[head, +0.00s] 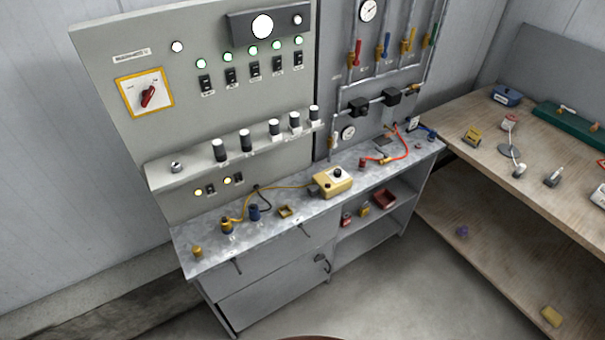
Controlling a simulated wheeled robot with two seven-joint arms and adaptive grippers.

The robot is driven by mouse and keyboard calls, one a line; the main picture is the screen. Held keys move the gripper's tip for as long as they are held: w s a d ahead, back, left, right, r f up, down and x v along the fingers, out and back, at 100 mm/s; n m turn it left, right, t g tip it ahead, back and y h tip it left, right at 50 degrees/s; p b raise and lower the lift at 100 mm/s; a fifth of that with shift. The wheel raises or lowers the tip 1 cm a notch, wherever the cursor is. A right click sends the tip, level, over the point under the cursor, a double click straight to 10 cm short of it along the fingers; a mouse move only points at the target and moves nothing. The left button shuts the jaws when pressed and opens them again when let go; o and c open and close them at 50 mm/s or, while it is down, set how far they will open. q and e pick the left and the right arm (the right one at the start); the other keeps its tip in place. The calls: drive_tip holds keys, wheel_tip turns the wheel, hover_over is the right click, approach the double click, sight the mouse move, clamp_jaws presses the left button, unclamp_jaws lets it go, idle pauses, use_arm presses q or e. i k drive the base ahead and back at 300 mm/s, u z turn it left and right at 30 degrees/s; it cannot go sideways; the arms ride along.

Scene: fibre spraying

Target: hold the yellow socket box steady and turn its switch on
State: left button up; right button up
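The yellow socket box (332,182) sits on the grey metal bench top, near the middle of the head view. Its top face is pale, with a small dark feature on it that may be the switch; its setting is too small to tell. A yellow cable (285,187) runs from near the box leftwards to a yellow-and-dark plug (227,226) on the bench. Neither of my grippers shows in the head view, and nothing is touching the box from above.
A grey control panel (130,75) with switches and lamps rises behind the bench (200,262). A blue connector (254,212) and small yellow parts stand left of the box. A red hose (395,150) lies right. A wooden table (480,160) holds tools. Floor in front is clear.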

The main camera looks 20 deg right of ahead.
sight(338, 173)
drive_tip(key=z, duration=0.35)
drive_tip(key=i, duration=0.6)
drive_tip(key=z, duration=0.55)
